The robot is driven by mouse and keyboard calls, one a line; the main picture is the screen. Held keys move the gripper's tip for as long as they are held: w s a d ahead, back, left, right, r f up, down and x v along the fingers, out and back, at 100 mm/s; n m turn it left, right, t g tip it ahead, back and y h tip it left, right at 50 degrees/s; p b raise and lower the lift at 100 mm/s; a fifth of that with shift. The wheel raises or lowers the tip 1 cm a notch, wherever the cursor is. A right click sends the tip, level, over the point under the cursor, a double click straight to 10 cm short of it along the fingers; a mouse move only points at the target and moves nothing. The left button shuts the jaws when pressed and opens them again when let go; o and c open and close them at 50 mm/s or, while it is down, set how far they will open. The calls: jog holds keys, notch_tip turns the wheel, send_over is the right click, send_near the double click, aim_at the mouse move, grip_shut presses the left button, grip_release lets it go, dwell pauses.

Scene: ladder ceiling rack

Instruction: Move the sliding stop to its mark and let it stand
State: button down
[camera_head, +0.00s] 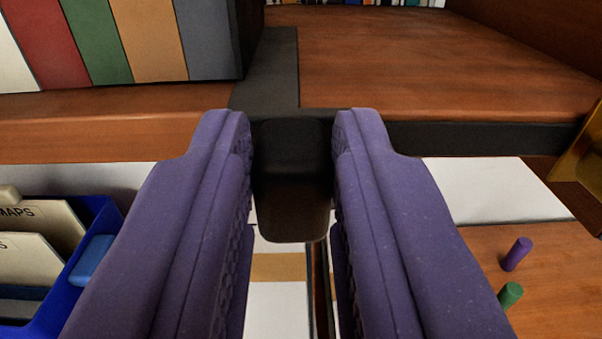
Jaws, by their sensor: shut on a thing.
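My gripper (292,125) fills the middle of the view, with its two purple fingers to either side of a dark block. The gripper is shut on this block, which appears to be the sliding stop (292,190). The stop sits at the front edge of a wooden shelf (430,75). A dark grey strip (270,70) runs back from it over the shelf, beside the row of books. The fingers hide the stop's sides. I cannot make out the mark for certain.
Several upright books (105,45) stand left of the stop, close to the grey strip. The shelf to the right is bare. A brass-coloured piece (585,150) is at the right edge. Below are a blue file box (75,270), a purple peg (516,254) and a green peg (510,295).

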jog(key=shift+a, duration=0.2)
jog(key=c, duration=0.9)
grip_release()
jog(key=shift+a, duration=0.15)
jog(key=s+p, duration=0.1)
jog(key=s, duration=0.7)
jog(key=shift+w, duration=0.1)
